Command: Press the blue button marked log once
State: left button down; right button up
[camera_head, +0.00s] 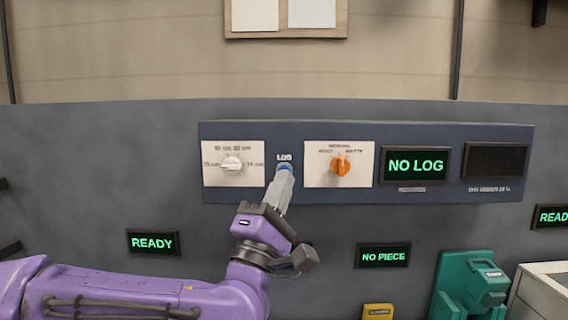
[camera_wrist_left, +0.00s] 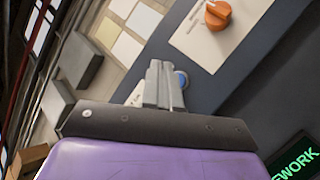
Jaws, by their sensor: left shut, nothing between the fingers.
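The blue button (camera_head: 284,167) sits under the word LOG on the dark blue panel (camera_head: 380,136), between a white knob and an orange knob. My left gripper (camera_head: 286,174) is shut and empty, with its fingertips at the button and covering most of it. In the left wrist view the blue button (camera_wrist_left: 181,79) shows just beside the closed fingertips (camera_wrist_left: 161,68). I cannot tell whether the fingertips touch it. A screen (camera_head: 415,165) on the panel reads NO LOG. My right gripper is not in view.
The white knob (camera_head: 231,163) is left of the button and the orange knob (camera_head: 341,166) is right of it. A dark blank screen (camera_head: 495,160) is at the panel's right end. Below are READY (camera_head: 152,242) and NO PIECE (camera_head: 384,256) signs and a green machine (camera_head: 470,285).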

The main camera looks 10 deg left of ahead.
pick_arm(q)
jog(key=w, duration=0.3)
jog(key=shift+a, duration=0.2)
jog(key=shift+s, duration=0.1)
dwell(1.7)
jog(key=shift+w+a+b, duration=0.1)
jog(key=shift+w+b, duration=0.2)
jog(key=shift+w, duration=0.2)
jog(key=shift+w+a, duration=0.1)
jog(key=shift+w, duration=0.2)
dwell(0.5)
jog(key=shift+s+f, duration=0.1)
jog(key=shift+s, duration=0.05)
jog(key=shift+s+b, duration=0.55)
jog(key=shift+s, duration=0.05)
